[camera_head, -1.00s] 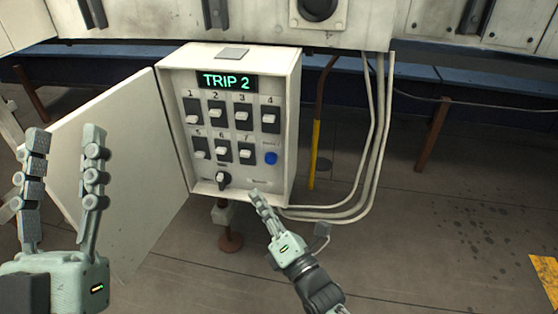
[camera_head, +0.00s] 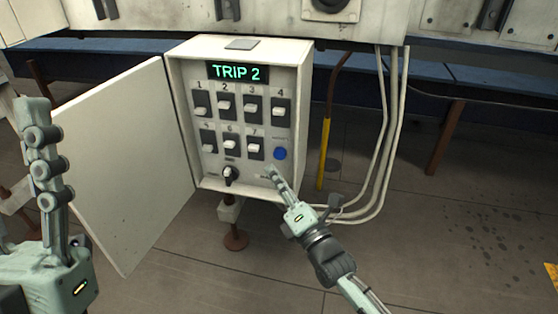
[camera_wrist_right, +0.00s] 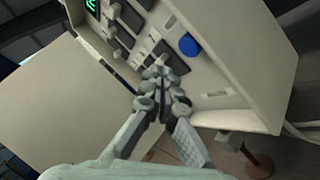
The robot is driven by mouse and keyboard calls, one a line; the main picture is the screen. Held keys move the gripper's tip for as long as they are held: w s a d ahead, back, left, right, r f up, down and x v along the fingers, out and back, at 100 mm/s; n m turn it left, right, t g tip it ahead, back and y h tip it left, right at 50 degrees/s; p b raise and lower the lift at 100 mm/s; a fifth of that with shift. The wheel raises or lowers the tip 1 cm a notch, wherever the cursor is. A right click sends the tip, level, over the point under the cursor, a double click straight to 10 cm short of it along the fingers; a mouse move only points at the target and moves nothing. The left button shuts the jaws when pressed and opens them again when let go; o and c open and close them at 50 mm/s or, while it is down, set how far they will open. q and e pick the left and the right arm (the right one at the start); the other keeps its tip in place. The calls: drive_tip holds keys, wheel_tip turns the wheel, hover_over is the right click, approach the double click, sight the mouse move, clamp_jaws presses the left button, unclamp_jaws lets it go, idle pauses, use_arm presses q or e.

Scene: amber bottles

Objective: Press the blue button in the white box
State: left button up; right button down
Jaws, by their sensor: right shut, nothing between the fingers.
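The white box (camera_head: 305,120) stands open at the centre of the head view, its panel facing me. The round blue button (camera_head: 280,154) sits at the panel's lower right; it also shows in the right wrist view (camera_wrist_right: 189,46). My right gripper (camera_head: 271,172) is shut and empty. Its fingertips are just below and left of the button in the head view, apart from it; whether they touch the panel I cannot tell. The fingertips also show in the right wrist view (camera_wrist_right: 157,72). My left gripper (camera_head: 37,108) is upright at the left edge, its fingers overlapping.
The box's open door (camera_head: 125,165) spreads left between the box and my left gripper. Several numbered switches, a black knob (camera_head: 231,174) and a green "TRIP 2" display (camera_head: 237,72) are on the panel. Pale conduits (camera_head: 384,150) and a yellow-brown pipe (camera_head: 323,155) stand right of the box.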

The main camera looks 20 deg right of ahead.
sight(280, 154)
drive_tip(key=shift+w+d, duration=0.8)
drive_tip(key=shift+w, duration=0.35)
drive_tip(key=shift+w, duration=0.1)
idle(0.6)
drive_tip(key=shift+w+d, duration=0.2)
drive_tip(key=shift+w, duration=0.05)
drive_tip(key=shift+w+d, duration=0.3)
drive_tip(key=shift+w, duration=0.1)
idle(0.7)
drive_tip(key=shift+s+a+p, duration=0.1)
drive_tip(key=shift+s+p, duration=0.05)
drive_tip(key=shift+p, duration=0.25)
drive_tip(key=shift+s+a+p, duration=0.35)
drive_tip(key=shift+s+a, duration=0.05)
drive_tip(key=shift+s, duration=0.25)
